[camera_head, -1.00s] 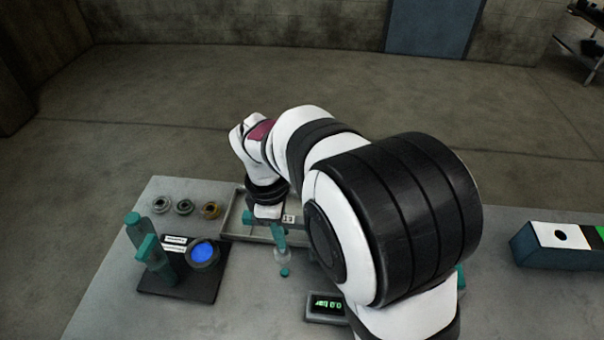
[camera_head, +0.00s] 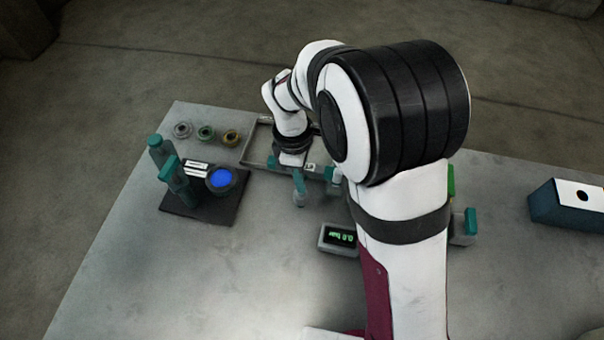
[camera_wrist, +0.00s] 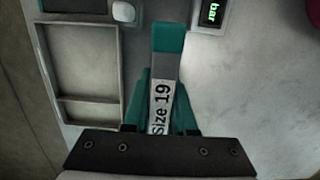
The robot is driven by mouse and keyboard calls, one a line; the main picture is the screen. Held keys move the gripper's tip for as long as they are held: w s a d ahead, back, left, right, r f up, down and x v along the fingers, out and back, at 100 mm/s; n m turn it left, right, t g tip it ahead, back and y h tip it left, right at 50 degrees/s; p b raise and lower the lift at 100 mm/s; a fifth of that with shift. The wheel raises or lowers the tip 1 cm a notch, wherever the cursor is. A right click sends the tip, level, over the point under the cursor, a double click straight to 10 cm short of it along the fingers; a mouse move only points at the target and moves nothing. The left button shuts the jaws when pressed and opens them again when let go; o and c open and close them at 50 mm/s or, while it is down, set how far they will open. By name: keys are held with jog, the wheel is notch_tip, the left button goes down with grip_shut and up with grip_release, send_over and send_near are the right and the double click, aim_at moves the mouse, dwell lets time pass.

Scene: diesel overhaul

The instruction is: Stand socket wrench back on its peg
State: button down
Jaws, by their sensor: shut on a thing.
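My gripper (camera_head: 292,162) is shut on the socket wrench (camera_head: 299,184), which hangs below it over the table with its grey end lowest. In the wrist view the wrench (camera_wrist: 161,92) lies between the two teal fingers, with a teal end and a white label reading "Size 19". I cannot tell whether its lower end touches anything. I cannot make out a peg; the spot under the wrench is hidden.
A shallow grey tray (camera_head: 250,152) lies behind and left of the wrench. A pressure display (camera_head: 340,238) stands in front. A black-based stand (camera_head: 207,210) with teal posts is at left, several rings behind it. A blue box (camera_head: 570,212) is at right.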

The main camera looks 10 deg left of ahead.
jog(key=shift+f, duration=0.15)
jog(key=shift+f, duration=1)
jog(key=shift+c, duration=0.4)
grip_release()
